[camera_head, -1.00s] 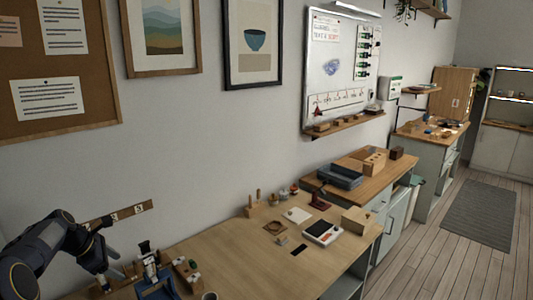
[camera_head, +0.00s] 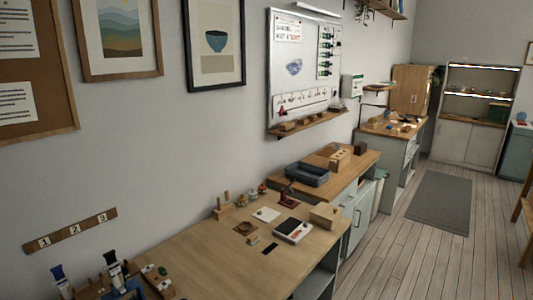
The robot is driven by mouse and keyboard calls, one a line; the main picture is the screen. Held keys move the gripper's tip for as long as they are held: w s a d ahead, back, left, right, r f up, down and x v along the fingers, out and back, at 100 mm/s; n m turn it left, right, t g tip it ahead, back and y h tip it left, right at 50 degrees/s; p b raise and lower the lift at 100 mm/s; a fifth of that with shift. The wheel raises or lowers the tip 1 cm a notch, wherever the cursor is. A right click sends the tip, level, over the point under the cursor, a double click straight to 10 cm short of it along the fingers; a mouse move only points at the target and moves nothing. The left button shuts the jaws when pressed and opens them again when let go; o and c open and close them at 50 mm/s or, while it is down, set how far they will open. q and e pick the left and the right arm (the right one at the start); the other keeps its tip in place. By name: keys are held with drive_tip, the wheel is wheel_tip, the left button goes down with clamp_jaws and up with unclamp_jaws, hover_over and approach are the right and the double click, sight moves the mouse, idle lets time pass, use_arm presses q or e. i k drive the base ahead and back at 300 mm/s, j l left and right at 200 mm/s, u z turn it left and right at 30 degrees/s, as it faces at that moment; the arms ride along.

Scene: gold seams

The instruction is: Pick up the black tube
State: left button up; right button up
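I cannot clearly pick out a black tube in the head view. A small flat black piece (camera_head: 270,248) lies on the near wooden table (camera_head: 205,252), in front of a white and dark device with an orange mark (camera_head: 293,230). I cannot tell whether this piece is a tube. Upright blue and black items (camera_head: 113,266) stand at the lower left and are partly cut off by the frame. Neither of my grippers shows in this view.
A wooden box (camera_head: 325,215) stands at the table's right end. A dark blue-grey tray (camera_head: 307,174) sits on the second counter. A strip numbered 1, 2, 3 (camera_head: 72,230) is on the wall. Clear wooden floor (camera_head: 385,252) and a grey mat (camera_head: 438,203) lie to the right.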

sight(114, 271)
drive_tip(key=u, duration=1.35)
